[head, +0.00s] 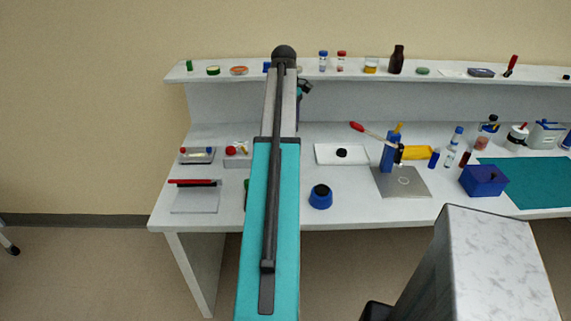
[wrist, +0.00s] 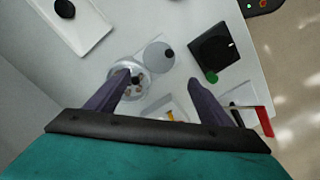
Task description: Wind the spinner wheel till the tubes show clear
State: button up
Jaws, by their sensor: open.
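In the wrist view a round pale spinner (wrist: 137,91) with several small brown and pale tubes in it stands on the white bench, by my left fingertip. Whether the tubes look clear or cloudy is too small to tell. I cannot tell whether the left finger touches the spinner. In the head view my arm hides the spinner and gripper.
A red-handled plate (head: 195,198) lies at the bench's left end. A blue pot (head: 320,198) and a white plate (head: 325,153) stand right of my arm. A shelf (head: 440,73) runs behind.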

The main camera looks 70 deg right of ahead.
jog(key=shift+s+d, duration=0.1)
jog(key=shift+s, duration=0.1)
jog(key=shift+f+p, duration=1.55)
jog(key=shift+f, duration=5.4)
